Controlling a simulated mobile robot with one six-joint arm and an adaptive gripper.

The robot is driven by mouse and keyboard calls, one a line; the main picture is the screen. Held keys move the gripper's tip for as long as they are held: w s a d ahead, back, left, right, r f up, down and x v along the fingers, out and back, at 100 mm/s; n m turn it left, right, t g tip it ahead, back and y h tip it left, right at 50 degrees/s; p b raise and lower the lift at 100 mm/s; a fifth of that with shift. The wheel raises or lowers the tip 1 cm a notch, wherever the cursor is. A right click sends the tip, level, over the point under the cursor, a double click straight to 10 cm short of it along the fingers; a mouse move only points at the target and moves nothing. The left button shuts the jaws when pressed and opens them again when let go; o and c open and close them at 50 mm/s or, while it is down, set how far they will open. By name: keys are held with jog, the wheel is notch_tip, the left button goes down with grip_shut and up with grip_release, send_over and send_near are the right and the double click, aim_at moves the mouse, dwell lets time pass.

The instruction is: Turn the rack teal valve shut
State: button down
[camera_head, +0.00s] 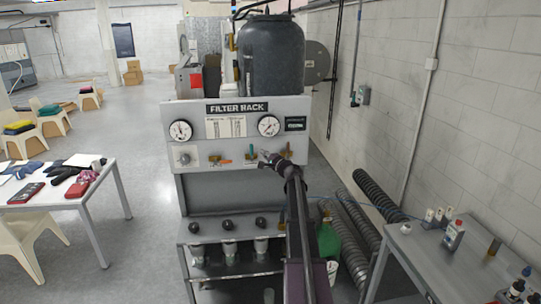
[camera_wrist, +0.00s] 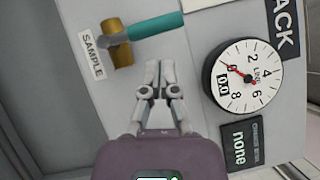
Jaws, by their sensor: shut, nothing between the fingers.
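The teal valve handle (camera_head: 251,151) is on the front panel of the filter rack (camera_head: 190,111). It points upward from its brass body in the head view. In the wrist view the teal handle (camera_wrist: 155,26) runs sideways from the brass body (camera_wrist: 119,44), beside a SAMPLE label (camera_wrist: 92,55). My gripper (camera_head: 264,155) is at the panel, just right of the teal handle. In the wrist view my gripper (camera_wrist: 159,68) has its fingers together, empty, below the handle with a visible gap. Contact with the panel cannot be told.
An orange-handled valve (camera_head: 221,161) is to the left on the panel. A round gauge (camera_head: 268,126) and a small display reading "none" (camera_wrist: 238,146) are close by. A dark tank (camera_head: 272,55) stands above. A side table (camera_head: 450,265) with bottles is at right.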

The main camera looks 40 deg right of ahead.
jog(key=shift+w+a, duration=0.15)
jog(key=shift+w, duration=0.1)
jog(key=shift+w+a+r+p, duration=0.3)
jog(key=shift+a+r+p, duration=0.2)
jog(key=shift+a, duration=0.05)
jog(key=shift+d, duration=0.1)
dwell(0.3)
jog(key=s+d, duration=0.3)
jog(key=s, duration=0.9)
jog(key=shift+s, duration=0.4)
